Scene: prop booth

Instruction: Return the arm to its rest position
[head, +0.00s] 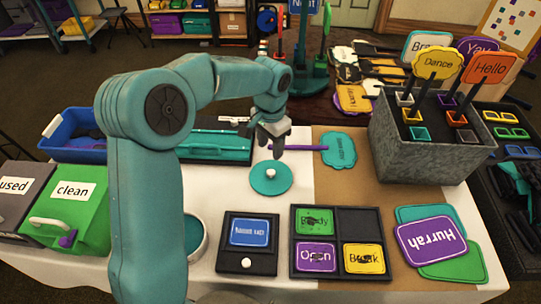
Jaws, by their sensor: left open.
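My left arm, teal with dark joints, rises from the lower left and bends over the white table (230,205). Its gripper (271,150) points down above the table and is open. Just below it lies a round teal lid with a white knob (269,183); the gripper looks apart from it. A teal cloud-shaped sign (339,150) lies to the right, its purple handle ending near the fingertips. I cannot tell whether they touch. My right gripper is not in view.
A grey box (425,150) holds upright signs. A black tray (358,222) holds word cards, beside a small card stand (247,262). Loose signs (431,238) lie at right. A blue bin (60,143), teal case (215,145) and green "clean" box (85,215) stand left.

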